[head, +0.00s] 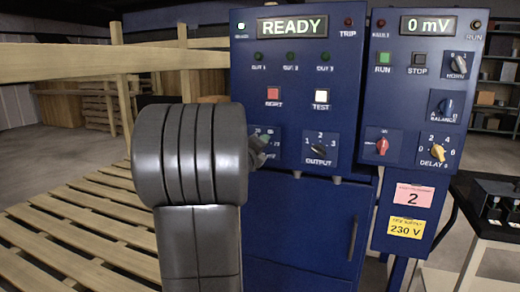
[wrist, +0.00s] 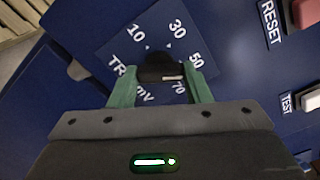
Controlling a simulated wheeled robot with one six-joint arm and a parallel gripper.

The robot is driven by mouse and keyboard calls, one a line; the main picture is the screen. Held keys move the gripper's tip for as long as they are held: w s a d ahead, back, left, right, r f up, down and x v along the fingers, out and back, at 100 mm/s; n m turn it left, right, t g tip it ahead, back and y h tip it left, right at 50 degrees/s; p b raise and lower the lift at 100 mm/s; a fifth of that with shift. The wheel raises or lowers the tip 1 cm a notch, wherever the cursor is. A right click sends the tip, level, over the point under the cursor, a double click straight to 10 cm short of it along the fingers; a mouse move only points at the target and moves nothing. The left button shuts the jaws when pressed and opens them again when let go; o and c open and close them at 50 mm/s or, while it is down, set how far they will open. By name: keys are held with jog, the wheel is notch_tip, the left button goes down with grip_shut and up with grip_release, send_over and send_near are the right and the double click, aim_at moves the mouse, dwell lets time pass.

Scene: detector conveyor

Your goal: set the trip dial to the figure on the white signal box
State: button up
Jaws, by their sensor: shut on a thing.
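The trip dial (wrist: 160,66) is a black knob on a blue plate marked 10, 30, 50 and 70 in the wrist view. My gripper (wrist: 163,76) has its green fingers on either side of the knob and is shut on it. A white mark shows at the knob's lower right edge; which figure it points to I cannot tell. In the head view my grey arm hides most of the dial, and my fingertip (head: 257,150) shows at its plate. No white signal box is in either view.
The blue cabinet shows READY (head: 292,26). Close by are the red reset button (head: 274,94), white test button (head: 321,97) and output knob (head: 318,149).

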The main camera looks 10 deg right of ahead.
dwell(0.3)
jog(key=o, duration=1)
jog(key=p+v, duration=0.1)
jog(key=v, duration=1.2)
jog(key=shift+s+a, duration=0.25)
jog(key=shift+s, duration=0.1)
jog(key=shift+w, duration=0.1)
jog(key=b+x, duration=0.1)
jog(key=x, duration=1.2)
jog(key=shift+w+d, duration=0.25)
